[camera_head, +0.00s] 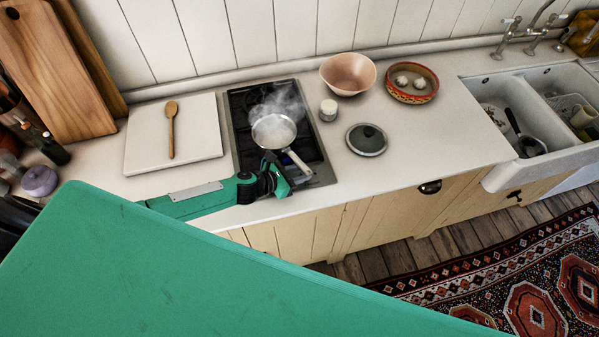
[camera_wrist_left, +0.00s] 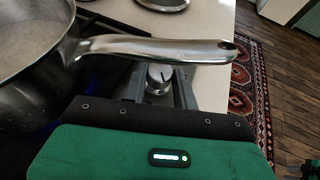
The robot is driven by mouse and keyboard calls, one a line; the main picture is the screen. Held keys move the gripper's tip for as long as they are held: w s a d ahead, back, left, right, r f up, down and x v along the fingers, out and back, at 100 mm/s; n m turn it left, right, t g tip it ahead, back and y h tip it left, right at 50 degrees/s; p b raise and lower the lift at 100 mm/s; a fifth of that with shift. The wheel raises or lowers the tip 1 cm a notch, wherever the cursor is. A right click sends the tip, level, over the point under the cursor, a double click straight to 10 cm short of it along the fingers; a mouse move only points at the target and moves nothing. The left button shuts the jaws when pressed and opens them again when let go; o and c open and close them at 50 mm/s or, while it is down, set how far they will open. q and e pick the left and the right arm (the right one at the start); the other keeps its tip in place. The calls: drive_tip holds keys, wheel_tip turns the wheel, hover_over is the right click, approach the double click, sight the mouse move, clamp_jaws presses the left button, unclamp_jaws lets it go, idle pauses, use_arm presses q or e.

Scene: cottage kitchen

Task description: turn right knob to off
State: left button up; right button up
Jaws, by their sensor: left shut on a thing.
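A stove knob (camera_wrist_left: 160,77) with a pale face and a dark mark shows in the left wrist view, under the pan handle. My left gripper (camera_wrist_left: 161,90) is shut on it, with a grey finger on each side. In the head view my left gripper (camera_head: 276,176) is at the front edge of the black cooktop (camera_head: 245,130), and the arm hides the knobs there. I cannot see a second knob. A steel pan (camera_head: 273,131) steams on the cooktop. A blue glow shows under it in the wrist view. My right gripper is not in view.
The pan's handle (camera_wrist_left: 160,47) reaches out just above the gripper and knob. A white board (camera_head: 195,137) with a wooden spoon (camera_head: 171,130) lies left. Counter between lid and sink is clear.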

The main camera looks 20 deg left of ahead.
use_arm(q)
drive_tip(key=o, duration=1)
drive_tip(key=shift+c, duration=0.2)
drive_tip(key=shift+s+a+r, duration=0.1)
drive_tip(key=shift+s+a, duration=0.25)
drive_tip(key=shift+s, duration=0.05)
drive_tip(key=b+v, duration=0.4)
drive_tip(key=v, duration=0.7)
drive_tip(key=shift+b+v, duration=0.35)
drive_tip(key=shift+v, duration=0.5)
